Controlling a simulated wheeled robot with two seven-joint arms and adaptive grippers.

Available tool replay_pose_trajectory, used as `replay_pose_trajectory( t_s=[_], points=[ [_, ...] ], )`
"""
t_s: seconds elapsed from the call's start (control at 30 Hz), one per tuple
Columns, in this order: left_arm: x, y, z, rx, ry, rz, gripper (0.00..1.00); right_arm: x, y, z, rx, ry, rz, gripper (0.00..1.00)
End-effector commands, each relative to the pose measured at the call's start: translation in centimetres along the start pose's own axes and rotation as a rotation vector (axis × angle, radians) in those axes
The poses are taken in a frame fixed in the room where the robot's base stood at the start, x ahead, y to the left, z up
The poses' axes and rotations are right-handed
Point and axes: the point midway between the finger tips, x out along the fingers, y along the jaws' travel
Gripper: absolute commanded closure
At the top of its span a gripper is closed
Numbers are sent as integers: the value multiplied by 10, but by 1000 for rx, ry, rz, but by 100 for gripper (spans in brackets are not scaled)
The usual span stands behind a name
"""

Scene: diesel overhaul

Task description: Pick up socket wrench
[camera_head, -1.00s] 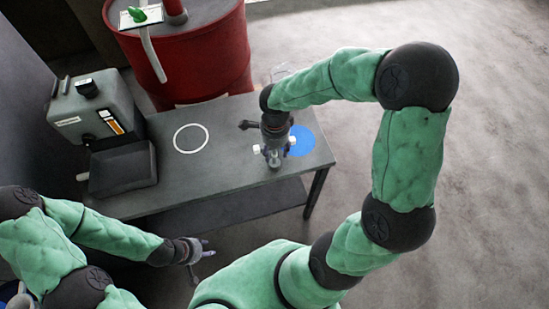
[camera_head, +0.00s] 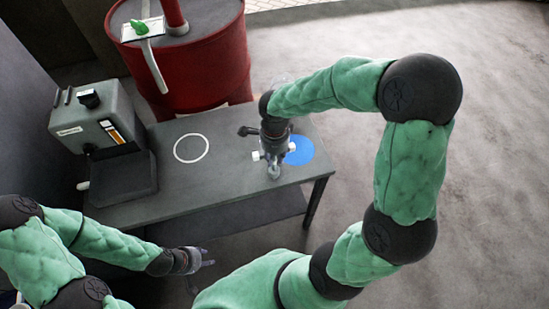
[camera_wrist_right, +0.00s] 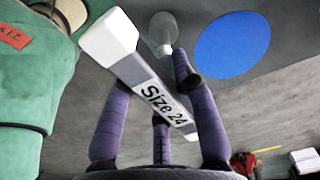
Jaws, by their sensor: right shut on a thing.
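The socket wrench (camera_wrist_right: 155,90) is a pale bar with a white square end and the label "Size 24". In the right wrist view it lies at a slant between the purple fingers of my right gripper (camera_wrist_right: 160,95), which are shut on it. In the head view my right gripper (camera_head: 274,152) is low over the right part of the grey table, beside the blue disc; small white parts of the wrench show on both sides of it. I cannot tell whether the wrench still touches the table. My left gripper (camera_head: 204,258) looks open and empty, in front of the table.
The grey table (camera_head: 230,165) has a white ring (camera_head: 191,148) and a blue disc (camera_head: 299,151). A grey machine (camera_head: 100,118) stands at its left end and a red drum (camera_head: 205,65) behind it. Open floor (camera_head: 480,190) lies to the right.

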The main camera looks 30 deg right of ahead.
Motion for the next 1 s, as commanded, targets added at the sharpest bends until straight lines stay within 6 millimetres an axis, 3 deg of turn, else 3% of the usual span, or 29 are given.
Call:
replay_pose_trajectory(
  t_s=[0.1, 0.4, 0.7, 1.0],
  points=[
    [-9, 3, 0, 0, 0, 0, 60, -23, 2, 0, 0, 0, -5, 100],
    [-32, 11, 1, 0, 0, 0, 60, -84, 56, 11, -3, 0, -5, 100],
    [-45, 16, 2, 0, 0, 0, 60, -106, 113, 23, -3, 0, -3, 100],
    [-50, 18, 2, 0, 0, 0, 60, -114, 136, 27, -1, 1, -1, 100]
  ],
)
